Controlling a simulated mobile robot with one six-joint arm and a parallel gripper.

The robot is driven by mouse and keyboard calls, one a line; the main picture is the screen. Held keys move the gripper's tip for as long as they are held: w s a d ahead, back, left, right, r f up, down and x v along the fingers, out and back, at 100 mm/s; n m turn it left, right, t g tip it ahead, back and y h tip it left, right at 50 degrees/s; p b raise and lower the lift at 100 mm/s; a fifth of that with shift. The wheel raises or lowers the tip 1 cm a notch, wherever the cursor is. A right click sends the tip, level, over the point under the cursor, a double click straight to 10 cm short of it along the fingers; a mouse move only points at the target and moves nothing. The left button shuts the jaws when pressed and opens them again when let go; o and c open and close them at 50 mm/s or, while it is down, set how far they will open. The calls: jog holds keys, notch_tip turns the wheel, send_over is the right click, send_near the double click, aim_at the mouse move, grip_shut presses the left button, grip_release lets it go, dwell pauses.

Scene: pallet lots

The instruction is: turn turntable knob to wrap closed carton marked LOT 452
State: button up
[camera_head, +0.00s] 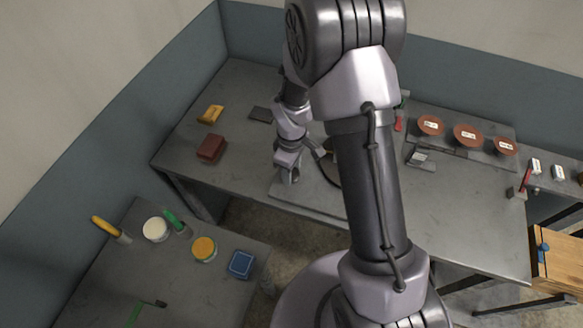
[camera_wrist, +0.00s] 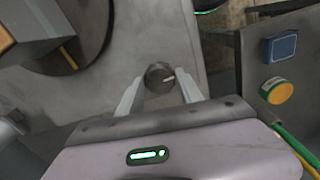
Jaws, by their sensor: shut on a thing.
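In the wrist view, a dark round knob (camera_wrist: 159,77) with a pale pointer line stands on the grey turntable base (camera_wrist: 190,30). My gripper (camera_wrist: 160,88) has its two pale fingers on either side of the knob and is shut on it. The pointer line aims to the right in that view. Part of the dark round turntable (camera_wrist: 98,50) shows at upper left, with a grey and brown box-like thing (camera_wrist: 40,25) over it; no lot mark is readable. In the head view my gripper (camera_head: 288,178) is low over the base plate (camera_head: 318,198), and my arm hides most of the turntable.
A dark red block (camera_head: 211,148) and a yellow object (camera_head: 211,114) lie on the table's left. Three brown discs with labels (camera_head: 467,134) stand at the back right. A side table holds a blue box (camera_head: 241,264) and round tubs (camera_head: 204,248). The table's right front is clear.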

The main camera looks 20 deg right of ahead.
jog(key=shift+n, duration=0.6)
jog(key=shift+n, duration=0.3)
jog(key=o, duration=1.4)
notch_tip(320, 180, up, 18)
jog(key=p, duration=0.5)
jog(key=shift+f, duration=0.25)
